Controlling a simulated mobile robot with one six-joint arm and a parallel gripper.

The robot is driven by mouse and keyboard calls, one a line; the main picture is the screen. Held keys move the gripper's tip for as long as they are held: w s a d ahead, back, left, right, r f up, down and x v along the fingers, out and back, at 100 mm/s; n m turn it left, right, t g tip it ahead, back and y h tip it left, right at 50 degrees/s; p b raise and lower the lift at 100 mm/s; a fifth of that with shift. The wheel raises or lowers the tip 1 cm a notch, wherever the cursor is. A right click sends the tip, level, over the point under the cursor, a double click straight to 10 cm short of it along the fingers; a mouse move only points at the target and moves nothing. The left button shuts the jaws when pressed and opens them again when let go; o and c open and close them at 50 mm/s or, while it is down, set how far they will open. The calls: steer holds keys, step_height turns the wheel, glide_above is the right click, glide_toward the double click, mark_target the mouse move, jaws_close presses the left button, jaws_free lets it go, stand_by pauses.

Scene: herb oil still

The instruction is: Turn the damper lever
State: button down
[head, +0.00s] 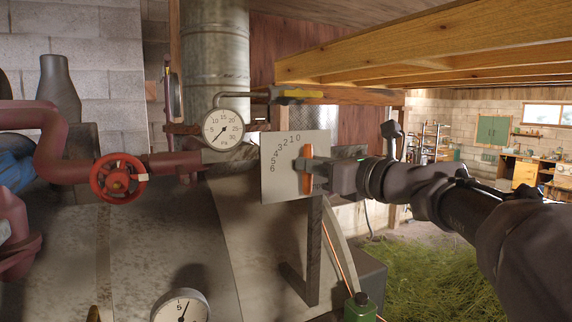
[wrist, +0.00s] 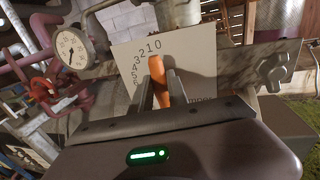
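The orange lever (head: 308,178) stands nearly upright in front of a pale plate (head: 280,185) with printed numbers from 0 to 6. I take it as the damper lever. My gripper (head: 311,169) reaches it from the right, level with its middle. In the wrist view the lever (wrist: 157,70) stands between the two fingers (wrist: 160,88), one close on each side, and they appear shut on it. Its top leans left there, below the printed 2 and 1. The lever's pivot and part of the scale are hidden.
A round gauge (head: 223,129) and a grey flue pipe (head: 215,65) stand behind and left. A yellow-handled rod (head: 295,94) is above the plate. A red valve wheel (head: 118,177) sits on red piping at left. Wooden beams (head: 430,45) run overhead. Green herbs (head: 430,275) lie at lower right.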

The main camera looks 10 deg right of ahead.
steer(key=shift+f+n, duration=0.15)
steer(key=shift+n, duration=0.15)
steer(key=n+h+b, duration=0.1)
steer(key=n, duration=0.2)
steer(key=a+n+b, duration=0.1)
steer(key=n+b, duration=0.1)
steer(key=n, duration=0.2)
steer(key=f+n+g+h+b, duration=0.1)
steer(key=n+b, duration=0.1)
steer(key=n, duration=0.2)
steer(key=shift+s+a+h, duration=0.2)
steer(key=shift+a+h, duration=0.1)
steer(key=shift+n+h+b, duration=0.3)
steer(key=shift+n+b, duration=0.3)
steer(key=shift+n, duration=0.3)
